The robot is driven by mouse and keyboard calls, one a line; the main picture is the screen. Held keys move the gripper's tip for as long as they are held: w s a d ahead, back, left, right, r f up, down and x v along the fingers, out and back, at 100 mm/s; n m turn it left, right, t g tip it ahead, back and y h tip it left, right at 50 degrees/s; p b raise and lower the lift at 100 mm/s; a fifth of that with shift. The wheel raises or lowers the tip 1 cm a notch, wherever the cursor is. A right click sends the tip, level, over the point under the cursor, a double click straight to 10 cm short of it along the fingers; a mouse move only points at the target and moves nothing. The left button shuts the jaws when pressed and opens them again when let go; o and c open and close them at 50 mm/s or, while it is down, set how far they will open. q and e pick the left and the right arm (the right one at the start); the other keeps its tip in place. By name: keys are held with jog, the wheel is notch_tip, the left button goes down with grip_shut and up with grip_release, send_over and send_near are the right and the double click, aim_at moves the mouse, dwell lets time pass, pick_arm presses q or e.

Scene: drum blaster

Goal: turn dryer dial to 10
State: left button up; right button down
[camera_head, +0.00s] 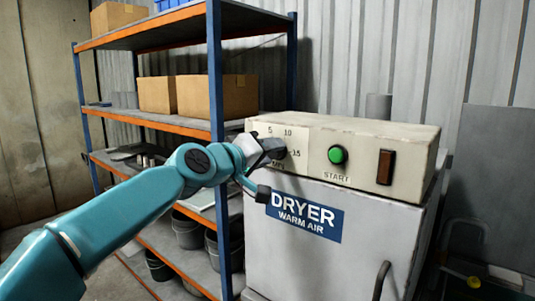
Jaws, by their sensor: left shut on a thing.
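The dryer (300,258) is a pale cabinet with a blue "DRYER WARM AIR" label (305,214) and a control box on top. The dial sits on a light plate (299,139) at the box's left end, with the marks 5, 10 and 15 visible around it. My left gripper (275,150) reaches in from the left and is shut on the dial. The gripper hides most of the dial, so its pointer setting cannot be read. My right gripper is not in view.
A green START button (337,155) and a reddish-brown switch (385,167) are right of the dial. A blue-and-orange shelf (217,80) with cardboard boxes (217,96) and dark buckets (187,230) stands close on the left, behind my arm. A door handle (381,280) is at lower right.

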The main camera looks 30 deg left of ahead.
pick_arm(q)
jog(key=shift+r, duration=0.2)
jog(key=o, duration=0.9)
jog(key=shift+o, duration=0.8)
jog(key=shift+w+f, duration=0.1)
jog(key=s+r+b, duration=0.1)
jog(key=s+b, duration=0.2)
jog(key=s, duration=1.3)
jog(key=shift+s+a, duration=0.15)
jog(key=shift+a, duration=0.15)
jog(key=shift+r, duration=0.1)
